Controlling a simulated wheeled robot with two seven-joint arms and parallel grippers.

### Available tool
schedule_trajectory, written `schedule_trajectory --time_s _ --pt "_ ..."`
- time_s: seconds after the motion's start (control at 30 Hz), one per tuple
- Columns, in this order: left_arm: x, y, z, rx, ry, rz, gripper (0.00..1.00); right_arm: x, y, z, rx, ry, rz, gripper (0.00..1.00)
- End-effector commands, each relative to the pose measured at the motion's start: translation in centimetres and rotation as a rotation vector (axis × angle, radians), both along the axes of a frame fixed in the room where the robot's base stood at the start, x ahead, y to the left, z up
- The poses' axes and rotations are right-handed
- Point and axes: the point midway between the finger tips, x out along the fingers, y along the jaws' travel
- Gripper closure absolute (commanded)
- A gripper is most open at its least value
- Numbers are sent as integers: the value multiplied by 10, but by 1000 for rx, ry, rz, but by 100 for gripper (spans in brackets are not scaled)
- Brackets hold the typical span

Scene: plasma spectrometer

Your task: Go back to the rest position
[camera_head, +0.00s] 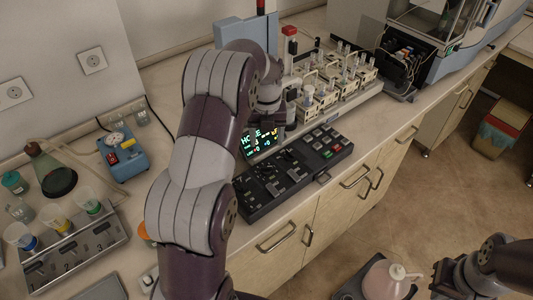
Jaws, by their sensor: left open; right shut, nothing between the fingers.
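My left arm rises through the middle of the view and bends over the bench at the top. My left gripper (279,122) is at the sample racks' left end, just above the control panel (292,172). It is open; its fingertips are partly hidden and I cannot tell whether they touch anything. My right gripper (443,277) is at the lower right, off the bench front and close to a pinkish bottle (388,280). It is shut and empty.
Racks of vials (335,82) stand behind the panel, with an analyser (440,45) at the right. A blue device (123,152), a flask (50,172) and a cup holder (75,245) occupy the left bench. A bin (500,130) stands on otherwise open floor.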

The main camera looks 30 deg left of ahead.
Motion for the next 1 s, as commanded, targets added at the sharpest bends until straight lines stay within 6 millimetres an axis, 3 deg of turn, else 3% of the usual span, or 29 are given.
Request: schedule_trajectory --time_s 0.03,0.1,0.63,0.73,0.87,1.0 --pt "0 0 17 -1 3 0 36 0 0 18 0 -1 0 100" --pt "-1 0 22 -1 3 0 36 1 0 22 0 -2 0 100" --pt "0 0 21 0 2 0 36 0 0 21 0 -1 0 100" --pt "0 0 22 0 0 69 36 0 0 21 0 -1 0 100" --pt "3 1 15 -3 -31 488 36 0 0 21 0 -1 0 100" --pt "-28 -12 -4 -18 -29 1228 36 0 0 21 0 -1 0 100"
